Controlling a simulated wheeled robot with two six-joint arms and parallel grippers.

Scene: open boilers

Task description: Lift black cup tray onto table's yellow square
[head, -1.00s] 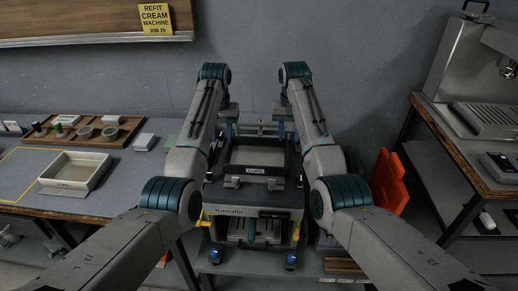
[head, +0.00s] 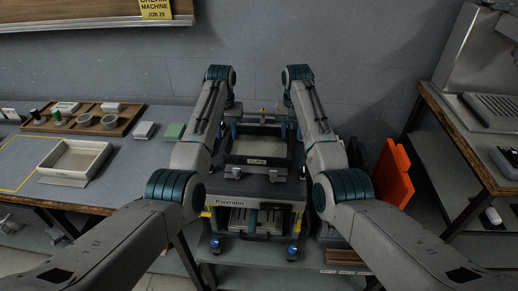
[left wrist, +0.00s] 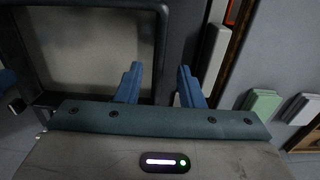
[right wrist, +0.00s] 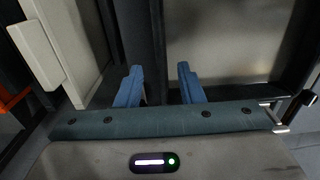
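The black cup tray (head: 257,161), marked CUPS, sits on top of the boiler machine (head: 250,197) between my two arms. The left wrist view shows its dark side wall and grey floor (left wrist: 95,45); the right wrist view shows its floor too (right wrist: 230,45). My left gripper (left wrist: 158,88) is open at the tray's left side, and my right gripper (right wrist: 162,88) is open at its right side. In each, a dark wall or edge runs between the parted fingers; contact is not clear. The yellow square (head: 26,178) is outlined on the left table (head: 115,185), partly out of frame.
A cream tray (head: 50,168) stands beside the yellow outline. A wooden tray (head: 85,128) with cups and small items lies behind it. White and green blocks (head: 174,131) sit near the table's right end. An orange panel (head: 392,175) and another table (head: 480,165) are at right.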

